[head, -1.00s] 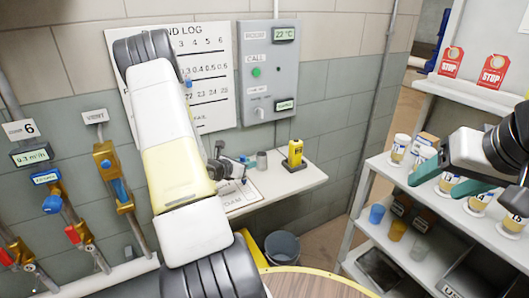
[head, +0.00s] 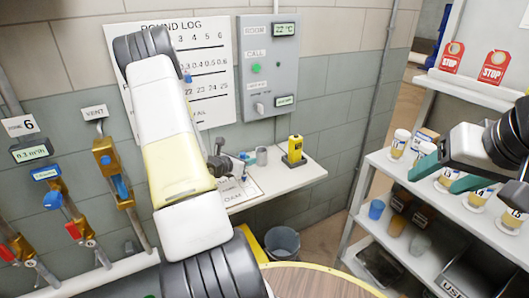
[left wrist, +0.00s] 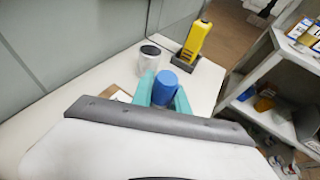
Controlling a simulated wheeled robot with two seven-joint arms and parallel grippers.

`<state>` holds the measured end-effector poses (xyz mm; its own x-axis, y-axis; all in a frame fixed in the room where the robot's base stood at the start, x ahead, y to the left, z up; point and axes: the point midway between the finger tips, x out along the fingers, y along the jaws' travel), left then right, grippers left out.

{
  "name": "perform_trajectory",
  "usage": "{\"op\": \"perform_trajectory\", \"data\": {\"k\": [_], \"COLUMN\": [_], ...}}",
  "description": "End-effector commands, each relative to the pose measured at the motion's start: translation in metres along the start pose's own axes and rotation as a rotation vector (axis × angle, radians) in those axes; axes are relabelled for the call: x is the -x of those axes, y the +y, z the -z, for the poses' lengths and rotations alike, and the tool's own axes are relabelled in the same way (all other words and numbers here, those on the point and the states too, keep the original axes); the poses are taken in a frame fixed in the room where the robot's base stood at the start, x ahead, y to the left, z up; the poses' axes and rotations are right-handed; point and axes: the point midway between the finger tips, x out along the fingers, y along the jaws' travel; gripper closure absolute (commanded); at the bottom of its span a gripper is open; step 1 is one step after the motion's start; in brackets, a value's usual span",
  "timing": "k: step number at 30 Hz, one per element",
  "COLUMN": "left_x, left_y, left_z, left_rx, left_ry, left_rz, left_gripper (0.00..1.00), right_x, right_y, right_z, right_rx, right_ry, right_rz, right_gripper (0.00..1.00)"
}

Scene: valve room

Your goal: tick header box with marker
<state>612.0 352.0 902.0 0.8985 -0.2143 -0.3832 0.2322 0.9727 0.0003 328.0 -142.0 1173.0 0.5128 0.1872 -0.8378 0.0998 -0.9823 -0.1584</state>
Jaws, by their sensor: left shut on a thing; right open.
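My left gripper (left wrist: 163,97) is shut on a blue marker (left wrist: 166,82), held between its teal fingers above the white shelf. In the head view the left gripper (head: 243,163) is small and partly covered by my arm. A paper sheet on a board (head: 243,191) lies on the shelf just below it, partly hidden by the arm; its edge shows in the left wrist view (left wrist: 117,94). I cannot make out the header box or whether the marker touches the sheet. My right gripper (head: 447,173) is open and empty by the rack at right.
A grey cup (head: 262,155) and a yellow handheld device (head: 295,150) in a dark stand are on the shelf (head: 300,175), right of the gripper. A round log (head: 208,85) and a control box (head: 268,70) are on the wall. A bucket (head: 282,242) stands below.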

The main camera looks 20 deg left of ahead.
Motion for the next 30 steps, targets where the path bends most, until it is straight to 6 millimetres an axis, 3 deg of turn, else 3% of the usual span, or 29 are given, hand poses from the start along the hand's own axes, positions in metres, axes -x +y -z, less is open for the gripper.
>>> {"op": "perform_trajectory", "data": {"k": [30], "left_x": [-0.0044], "left_y": [-0.0006], "left_z": [0.0095], "left_rx": [0.0], "left_ry": [0.0], "left_rz": [0.0], "left_gripper": [1.0], "right_x": [0.0], "right_y": [0.0], "right_z": [0.0], "right_rx": [0.0], "right_ry": [0.0], "right_rz": [0.0], "right_gripper": [0.37]}}
